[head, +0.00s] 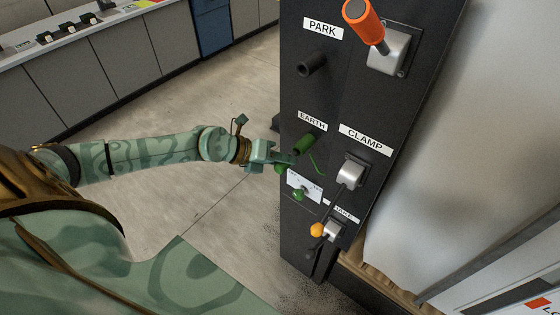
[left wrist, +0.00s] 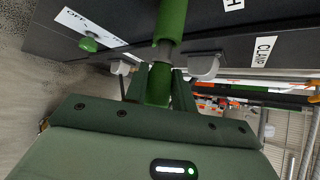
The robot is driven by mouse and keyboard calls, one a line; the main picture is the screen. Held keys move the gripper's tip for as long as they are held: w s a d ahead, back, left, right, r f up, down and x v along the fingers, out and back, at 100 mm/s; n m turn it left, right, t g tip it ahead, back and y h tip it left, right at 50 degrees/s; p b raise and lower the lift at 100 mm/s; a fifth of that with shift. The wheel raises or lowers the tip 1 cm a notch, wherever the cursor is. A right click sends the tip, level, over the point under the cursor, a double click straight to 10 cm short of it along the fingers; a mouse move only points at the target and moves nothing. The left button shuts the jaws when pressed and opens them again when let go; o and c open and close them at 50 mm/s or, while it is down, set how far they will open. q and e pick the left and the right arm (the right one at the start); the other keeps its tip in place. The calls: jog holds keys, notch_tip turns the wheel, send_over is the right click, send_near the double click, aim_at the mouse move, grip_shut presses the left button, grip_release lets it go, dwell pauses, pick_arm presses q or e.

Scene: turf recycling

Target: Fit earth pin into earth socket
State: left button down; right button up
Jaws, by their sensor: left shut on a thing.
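The green earth socket (head: 306,143) sticks out from the black panel under the EARTH label (head: 312,121). It also shows as a green cylinder at the top of the left wrist view (left wrist: 173,18). My left gripper (head: 276,156) is shut on the green earth pin (left wrist: 158,86), just in front of the socket. The pin's grey metal part (left wrist: 164,52) lies in line with the socket and appears to meet its mouth. I cannot tell how deep it sits. In the head view the pin is mostly hidden by the gripper. My right gripper is not in view.
A CLAMP fitting (head: 350,174) is right of the socket. A white plate (head: 304,186) with a green knob (head: 299,195) is below. An orange knob (head: 317,230) sits lower, an orange handle (head: 364,20) above. The floor left of the panel is clear.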

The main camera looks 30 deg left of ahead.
pick_arm(q)
jog(key=shift+w+d, duration=0.1)
jog(key=shift+w, duration=1.05)
jog(key=c, duration=1.1)
grip_release()
jog(key=shift+s, duration=0.1)
jog(key=p+v, duration=0.4)
jog(key=v, duration=1.2)
